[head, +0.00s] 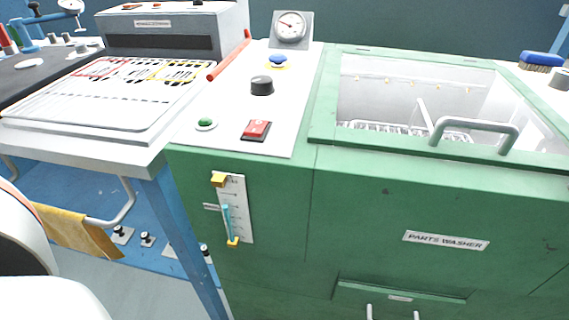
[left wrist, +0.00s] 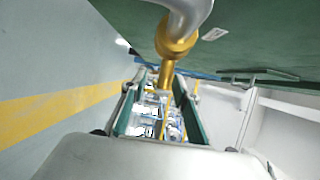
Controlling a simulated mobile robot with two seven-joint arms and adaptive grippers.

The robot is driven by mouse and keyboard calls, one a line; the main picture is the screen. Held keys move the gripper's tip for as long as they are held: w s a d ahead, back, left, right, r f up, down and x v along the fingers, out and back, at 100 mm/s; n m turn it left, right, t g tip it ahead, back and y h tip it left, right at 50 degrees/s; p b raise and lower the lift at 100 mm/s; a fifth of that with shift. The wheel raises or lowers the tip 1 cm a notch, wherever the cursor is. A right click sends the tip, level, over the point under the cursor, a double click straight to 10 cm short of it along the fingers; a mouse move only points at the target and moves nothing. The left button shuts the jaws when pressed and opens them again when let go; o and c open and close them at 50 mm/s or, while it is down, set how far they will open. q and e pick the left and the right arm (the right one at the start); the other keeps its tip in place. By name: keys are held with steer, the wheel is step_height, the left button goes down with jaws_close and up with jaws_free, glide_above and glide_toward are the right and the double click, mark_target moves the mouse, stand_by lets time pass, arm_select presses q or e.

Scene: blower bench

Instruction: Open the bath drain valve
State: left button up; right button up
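In the left wrist view, a brass valve body (left wrist: 177,42) sits under a bent grey pipe (left wrist: 187,12) below a green underside. A narrow brass part runs down from it; I cannot tell whether the valve is open or shut. My left gripper (left wrist: 163,84) has its fingers spread on either side of the view, with the lower end of the brass part in line with the gap between them. Contact cannot be made out. The head view shows the green parts washer (head: 400,205) but neither the drain valve nor my left gripper. My right gripper is in neither view.
The washer's white panel (head: 225,110) carries a red switch (head: 257,130), a black knob (head: 262,85) and a gauge (head: 290,28). A level indicator (head: 231,210) is on its front. A blue bench (head: 170,220) with a yellow cloth (head: 75,232) stands left.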

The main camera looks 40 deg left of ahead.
arm_select(q)
steer(key=v, duration=1.1)
steer(key=shift+s+a, duration=0.15)
steer(key=shift+s, duration=0.15)
